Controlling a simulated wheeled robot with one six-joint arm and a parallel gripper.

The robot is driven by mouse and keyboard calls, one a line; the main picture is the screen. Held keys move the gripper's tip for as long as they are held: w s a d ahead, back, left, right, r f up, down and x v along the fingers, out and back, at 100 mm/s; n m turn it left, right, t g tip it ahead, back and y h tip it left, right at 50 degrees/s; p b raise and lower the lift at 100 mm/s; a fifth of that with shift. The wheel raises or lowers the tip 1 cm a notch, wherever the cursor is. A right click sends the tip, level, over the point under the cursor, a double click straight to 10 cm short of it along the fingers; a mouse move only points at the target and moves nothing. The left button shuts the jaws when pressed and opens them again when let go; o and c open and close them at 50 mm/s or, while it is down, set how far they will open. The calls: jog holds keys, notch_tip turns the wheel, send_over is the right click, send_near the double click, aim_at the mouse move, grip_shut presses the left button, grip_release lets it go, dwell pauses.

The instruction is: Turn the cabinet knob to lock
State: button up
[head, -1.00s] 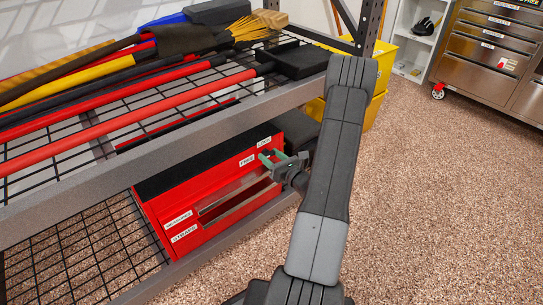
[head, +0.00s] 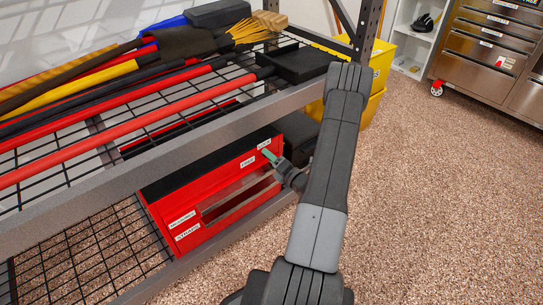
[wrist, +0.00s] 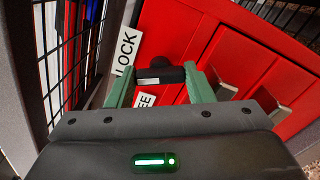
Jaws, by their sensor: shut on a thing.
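The red steel toolchest (head: 215,196) sits on the lower wire shelf, with white LOCK (head: 264,143) and FREE (head: 247,162) labels near its upper right front corner. In the wrist view, the black knob (wrist: 160,75) lies between the two green fingers of my gripper (wrist: 160,84), which is shut on it. The LOCK label (wrist: 125,50) stands up and left of the knob. The FREE label (wrist: 146,100) is partly hidden below the knob. In the head view my gripper (head: 270,156) is at the chest front by the labels and hides the knob.
The upper shelf's grey front beam (head: 150,140) runs close above the chest. Long-handled tools (head: 120,100) lie on the upper shelf. A shelf post (head: 368,30) and yellow bins (head: 378,75) stand at the right. The carpet (head: 440,200) to the right is clear.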

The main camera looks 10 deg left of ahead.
jog(key=m+p, duration=0.1)
jog(key=m, duration=0.4)
jog(key=shift+p, duration=0.35)
dwell(0.4)
jog(key=o, duration=1)
jog(key=shift+s+d+f, duration=0.1)
jog(key=shift+f, duration=0.05)
jog(key=shift+s+d, duration=0.2)
jog(key=shift+d, duration=0.05)
jog(key=v, duration=0.7)
